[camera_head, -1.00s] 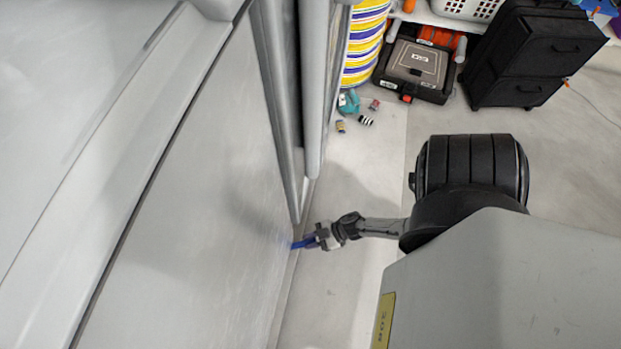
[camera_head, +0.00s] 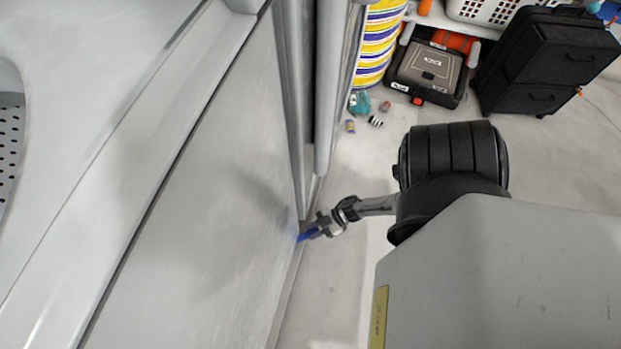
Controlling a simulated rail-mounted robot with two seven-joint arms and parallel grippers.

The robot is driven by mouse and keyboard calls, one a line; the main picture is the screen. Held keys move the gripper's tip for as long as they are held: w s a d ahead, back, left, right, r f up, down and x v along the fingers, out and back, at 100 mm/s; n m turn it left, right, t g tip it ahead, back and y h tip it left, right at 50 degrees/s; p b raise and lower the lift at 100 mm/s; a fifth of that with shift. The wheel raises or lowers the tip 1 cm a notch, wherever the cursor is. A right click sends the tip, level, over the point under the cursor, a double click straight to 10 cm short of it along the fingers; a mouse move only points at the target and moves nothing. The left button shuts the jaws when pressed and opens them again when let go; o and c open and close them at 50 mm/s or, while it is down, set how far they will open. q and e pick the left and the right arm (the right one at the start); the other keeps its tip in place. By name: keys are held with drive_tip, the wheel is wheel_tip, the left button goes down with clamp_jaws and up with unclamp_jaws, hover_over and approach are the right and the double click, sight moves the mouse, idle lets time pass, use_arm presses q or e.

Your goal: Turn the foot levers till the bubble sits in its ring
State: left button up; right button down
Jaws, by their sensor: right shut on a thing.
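A blue foot lever (camera_head: 307,235) sticks out at the bottom edge of the large grey panel (camera_head: 215,190). My right gripper (camera_head: 317,229) is at the lever, low near the floor, and is shut on it. Only a short blue part of the lever shows, and its inner end is hidden at the panel's edge. The bubble and its ring are not visible in this view. Other foot levers cannot be seen. My left gripper is not in view.
A yellow, white and purple striped container (camera_head: 380,45), a black case (camera_head: 428,70) and a black wheeled cabinet (camera_head: 545,60) stand at the back. Small items (camera_head: 376,122) lie on the floor. Grey posts (camera_head: 328,90) rise beside the panel.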

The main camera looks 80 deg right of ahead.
drive_tip(key=c, duration=1)
unclamp_jaws()
drive_tip(key=shift+o, duration=0.2)
drive_tip(key=shift+s+d+r, duration=0.2)
drive_tip(key=shift+s, duration=0.05)
drive_tip(key=p+v, duration=0.4)
drive_tip(key=v, duration=0.9)
drive_tip(key=shift+d+p, duration=0.1)
drive_tip(key=shift+p, duration=0.2)
